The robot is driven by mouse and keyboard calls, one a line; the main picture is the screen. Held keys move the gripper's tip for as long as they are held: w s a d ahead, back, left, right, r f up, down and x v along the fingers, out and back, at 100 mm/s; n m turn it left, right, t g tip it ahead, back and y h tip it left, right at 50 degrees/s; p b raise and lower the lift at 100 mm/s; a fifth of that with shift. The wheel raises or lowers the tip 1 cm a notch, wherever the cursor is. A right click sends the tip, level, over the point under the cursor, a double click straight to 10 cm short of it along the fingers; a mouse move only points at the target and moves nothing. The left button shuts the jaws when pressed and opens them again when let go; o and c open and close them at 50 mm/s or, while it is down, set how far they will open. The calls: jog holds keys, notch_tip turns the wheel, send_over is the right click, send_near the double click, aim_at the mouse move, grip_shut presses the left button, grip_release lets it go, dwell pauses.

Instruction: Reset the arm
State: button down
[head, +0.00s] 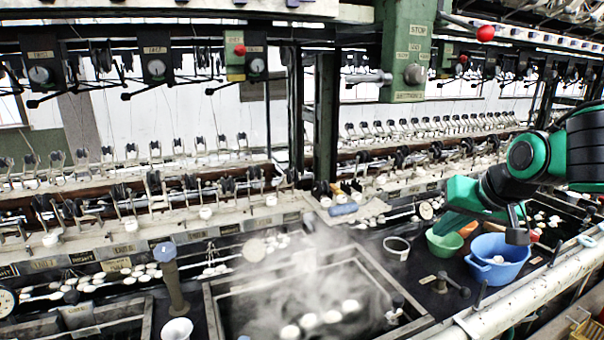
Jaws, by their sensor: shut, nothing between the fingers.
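My green and black arm reaches in from the right edge in the head view. My gripper (517,228) is at its end, over the blue basin (498,258) and the green bowl (445,243) as seen in the picture. It is shut and holds nothing. The height of the gripper above the basin cannot be told from this one view. The blue basin has a few pale items in it. Part of the green bowl and of the ground behind is hidden by the arm.
A steaming basin (216,318) with several white cocoons is at lower centre. A post with a blue-grey top (165,252) rises on the left. A green control box (408,50) hangs overhead. A pale rail (520,290) runs along the front right.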

jog(key=s+d+f+m+g, duration=0.2)
jog(key=s+d+f, duration=0.3)
jog(key=s, duration=0.8)
jog(key=s+d+f+m+g+h, duration=0.1)
jog(key=s+d+f+g, duration=0.4)
jog(key=s, duration=0.8)
jog(key=shift+s+d+f+m, duration=0.2)
jog(key=shift+d+f+m, duration=0.2)
jog(key=shift+d, duration=0.1)
jog(key=shift+w+f, duration=0.25)
jog(key=shift+w, duration=0.4)
jog(key=c, duration=2.5)
grip_release()
